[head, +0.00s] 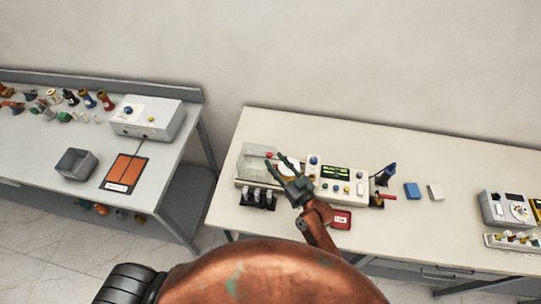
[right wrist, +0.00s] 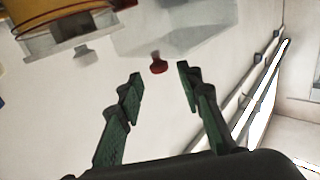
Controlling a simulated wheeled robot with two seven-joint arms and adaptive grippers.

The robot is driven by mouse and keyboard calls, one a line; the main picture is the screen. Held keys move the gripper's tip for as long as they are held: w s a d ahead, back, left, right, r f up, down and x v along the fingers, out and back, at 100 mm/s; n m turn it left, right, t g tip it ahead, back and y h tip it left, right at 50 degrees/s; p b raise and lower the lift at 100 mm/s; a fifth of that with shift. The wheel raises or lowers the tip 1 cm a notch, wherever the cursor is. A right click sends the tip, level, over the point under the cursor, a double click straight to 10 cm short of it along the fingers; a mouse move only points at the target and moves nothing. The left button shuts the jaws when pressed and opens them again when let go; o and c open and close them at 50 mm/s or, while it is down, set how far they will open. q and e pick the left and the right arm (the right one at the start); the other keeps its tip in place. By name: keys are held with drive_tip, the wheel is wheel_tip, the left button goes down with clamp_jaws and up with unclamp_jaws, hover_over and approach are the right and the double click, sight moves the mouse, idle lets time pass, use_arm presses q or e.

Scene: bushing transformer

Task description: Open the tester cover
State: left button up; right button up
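The tester (head: 338,182) stands on the right-hand table, a pale box with a green-lit display and coloured buttons. At its left end is a clear see-through cover (head: 256,158), which looks closed. A small red knob on the cover shows in the right wrist view (right wrist: 158,65), just beyond and between my fingertips. My right gripper (head: 277,160) is over the cover's right part, and its fingers partly hide it. In the right wrist view its green-padded fingers (right wrist: 160,75) are apart with nothing between them. My left gripper is not in view.
Dark clips (head: 258,199) stand before the cover. A red box (head: 341,219), blue block (head: 412,190) and white block (head: 435,192) lie to the right. Another instrument (head: 505,209) is at the far right. The left table (head: 84,187) holds a grey bin (head: 76,164) and bushings.

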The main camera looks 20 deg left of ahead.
drive_tip(key=v, duration=0.7)
drive_tip(key=shift+s, duration=0.1)
drive_tip(key=shift+s, duration=0.1)
